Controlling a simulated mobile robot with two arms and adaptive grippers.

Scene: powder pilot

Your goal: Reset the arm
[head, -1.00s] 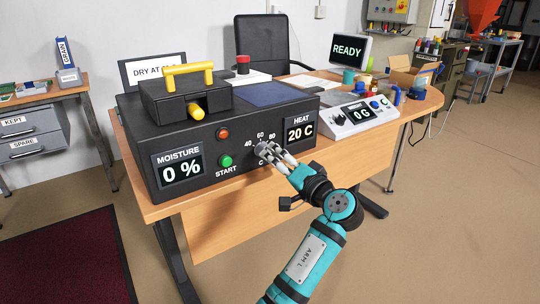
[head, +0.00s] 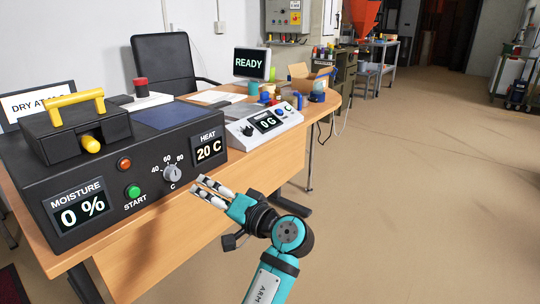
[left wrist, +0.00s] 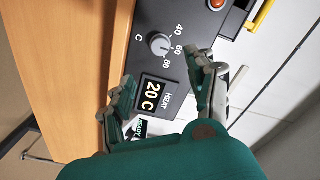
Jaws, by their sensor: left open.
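My left gripper (head: 212,190) is open and empty in front of the dryer box, to the right of and a little below its heat knob. The knob (head: 172,173) is a grey dial with marks from 40 to 80; it also shows in the left wrist view (left wrist: 160,44), beyond the open fingers (left wrist: 165,92). The black dryer box (head: 110,165) reads 0 % moisture (head: 80,210) and 20 C heat (head: 208,148). The fingers are apart from the knob. My right gripper is not in view.
The dryer box stands on a wooden desk (head: 160,247). A black chair (head: 165,65) stands behind the desk. The floor (head: 420,200) at right is clear.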

